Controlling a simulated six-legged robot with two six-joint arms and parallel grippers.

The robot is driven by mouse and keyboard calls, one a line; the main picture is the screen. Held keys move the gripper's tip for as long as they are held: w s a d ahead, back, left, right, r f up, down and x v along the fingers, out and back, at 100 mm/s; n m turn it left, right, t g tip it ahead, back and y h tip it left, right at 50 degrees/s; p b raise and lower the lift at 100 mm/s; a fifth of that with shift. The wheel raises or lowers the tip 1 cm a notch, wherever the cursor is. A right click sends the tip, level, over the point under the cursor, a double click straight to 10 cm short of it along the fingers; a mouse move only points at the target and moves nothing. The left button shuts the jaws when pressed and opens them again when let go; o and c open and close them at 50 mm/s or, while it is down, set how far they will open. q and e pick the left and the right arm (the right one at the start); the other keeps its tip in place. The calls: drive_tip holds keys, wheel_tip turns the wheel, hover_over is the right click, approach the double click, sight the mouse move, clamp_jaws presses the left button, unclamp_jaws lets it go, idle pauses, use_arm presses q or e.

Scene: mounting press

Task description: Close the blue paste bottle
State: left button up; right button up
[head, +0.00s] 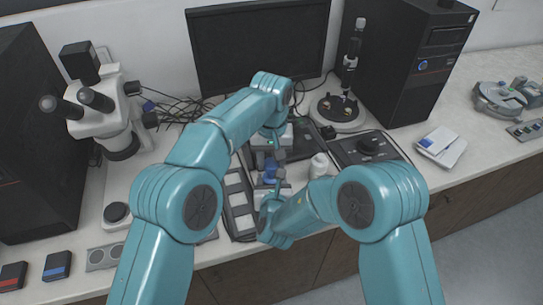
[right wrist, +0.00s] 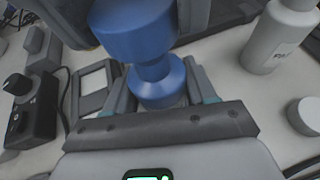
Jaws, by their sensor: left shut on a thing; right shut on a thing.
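The blue paste bottle (head: 270,168) is small and partly hidden between my two grippers in the head view. In the right wrist view it shows as a wide blue upper part (right wrist: 135,28) above a narrower neck and a lower blue part (right wrist: 160,83). I cannot tell whether the parts are joined or which is the cap. My right gripper (right wrist: 160,95) is shut on the lower blue part, one finger on each side. My left gripper (head: 270,152) comes down from above and is shut on the upper part; its dark fingers are partly cut off in the right wrist view.
A white labelled bottle (right wrist: 280,40) stands to the right, with a small white cylinder (right wrist: 305,115) nearby. A monitor (head: 258,45) is behind.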

sight(268, 179)
use_arm(q)
drive_tip(key=shift+f, duration=0.1)
idle(0.4)
drive_tip(key=shift+f, duration=0.8)
drive_tip(key=shift+f, duration=0.55)
drive_tip(key=m, duration=0.7)
drive_tip(key=shift+a, duration=0.1)
drive_tip(key=o, duration=1)
